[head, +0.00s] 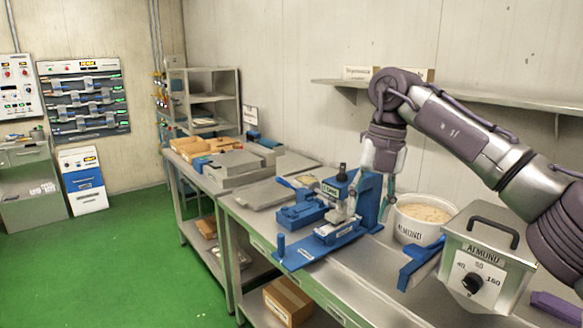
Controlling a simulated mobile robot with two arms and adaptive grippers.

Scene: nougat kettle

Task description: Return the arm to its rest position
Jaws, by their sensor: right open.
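My right arm comes in from the right, and its gripper (378,195) points down over the bench, open. Its fingers are in front of or beside the blue device (352,190); I cannot tell whether they touch it. No held thing shows between the fingers. My left gripper is not in view.
A white tub labelled ALMOND (424,213) stands right of the gripper. A metal box with a dial and handle (485,262) stands at the front right, below my forearm. A wall shelf (460,94) runs behind the arm. Green floor (120,255) at left is clear.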

